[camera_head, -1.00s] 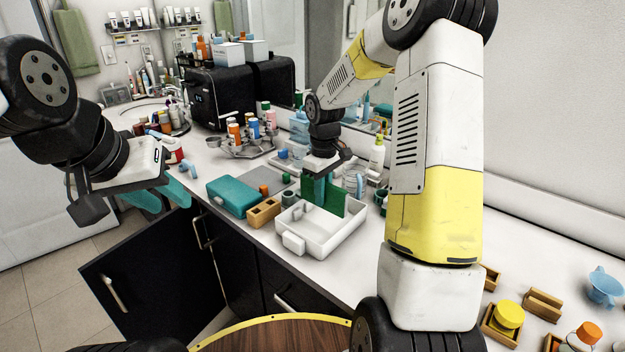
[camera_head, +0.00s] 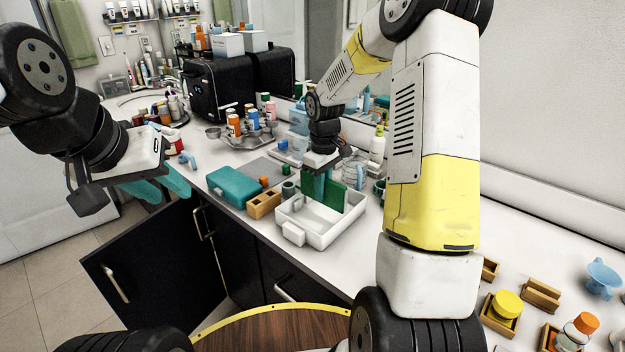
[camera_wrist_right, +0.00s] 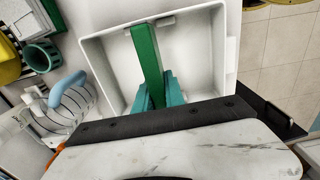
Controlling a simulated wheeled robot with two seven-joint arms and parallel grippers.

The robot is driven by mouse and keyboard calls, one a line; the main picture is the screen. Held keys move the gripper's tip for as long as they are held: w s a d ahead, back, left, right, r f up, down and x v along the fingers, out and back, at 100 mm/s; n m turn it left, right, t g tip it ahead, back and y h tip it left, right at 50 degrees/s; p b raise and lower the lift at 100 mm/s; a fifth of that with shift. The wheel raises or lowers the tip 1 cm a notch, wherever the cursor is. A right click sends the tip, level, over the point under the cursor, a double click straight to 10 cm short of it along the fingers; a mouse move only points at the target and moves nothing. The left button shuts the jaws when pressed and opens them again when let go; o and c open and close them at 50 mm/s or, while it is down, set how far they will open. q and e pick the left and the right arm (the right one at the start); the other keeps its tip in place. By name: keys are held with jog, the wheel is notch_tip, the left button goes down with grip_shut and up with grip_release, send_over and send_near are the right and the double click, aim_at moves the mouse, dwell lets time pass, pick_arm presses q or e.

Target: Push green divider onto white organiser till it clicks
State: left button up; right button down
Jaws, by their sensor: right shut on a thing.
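The white organiser (camera_head: 321,239) is an open tray standing on the counter near its front edge. The green divider (camera_head: 336,197) stands upright inside it, toward the back. My right gripper (camera_head: 319,184) points down over the organiser and is shut on the divider. In the right wrist view, the teal fingers (camera_wrist_right: 158,98) hold the green divider (camera_wrist_right: 146,58) from both sides, within the walls of the white organiser (camera_wrist_right: 232,45). The divider's lower edge is hidden, so its seating cannot be told. My left gripper (camera_head: 165,188) is open and empty, left of the counter.
A teal case (camera_head: 235,187) and a wooden block with holes (camera_head: 263,205) stand left of the organiser. A ribbed clear item (camera_head: 355,168) and a green cup (camera_head: 379,190) stand close behind and right. An open cabinet door (camera_head: 150,258) juts out below.

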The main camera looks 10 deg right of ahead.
jog(key=shift+f, duration=2.5)
dwell(0.7)
jog(key=c, duration=1.6)
grip_release()
jog(key=shift+c, duration=0.2)
jog(key=shift+o, duration=0.2)
jog(key=o, duration=0.5)
jog(key=shift+r, duration=3.9)
